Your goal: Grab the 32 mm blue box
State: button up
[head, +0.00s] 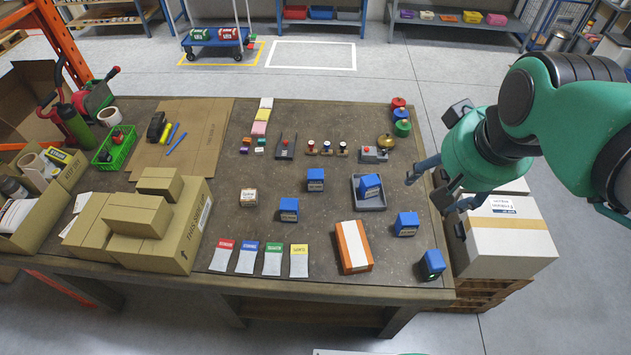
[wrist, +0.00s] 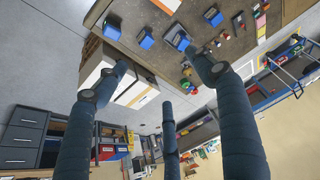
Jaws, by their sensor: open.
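A third blue box (head: 370,186) sits tilted in a grey tray (head: 372,207). Two more stand to the right, one blue box (head: 406,224) in front of the tray and one (head: 432,265) at the front right corner. My gripper (head: 437,192) is open and empty, above the table's right edge, right of the tray. Its spread fingers (wrist: 160,80) show in the wrist view, apart from all boxes.
An orange and white box (head: 353,247) lies in front of the tray. Coloured cards (head: 263,258), cartons (head: 140,230) and small stamps (head: 326,148) also lie on the table (head: 330,215). A large white carton (head: 505,240) stands beside the table's right edge, below my gripper.

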jog(key=w+a+f+g, duration=0.1)
jog(key=w+a, duration=0.3)
jog(key=w, duration=0.7)
jog(key=g, duration=0.4)
send_over(314, 173)
notch_tip(314, 173, down, 30)
jog(key=shift+n+b, duration=0.3)
jog(key=shift+b, duration=0.05)
jog(key=shift+f, duration=0.1)
jog(key=shift+d+f+b, duration=0.1)
jog(key=shift+f+b, duration=0.75)
jog(key=shift+f, duration=3.45)
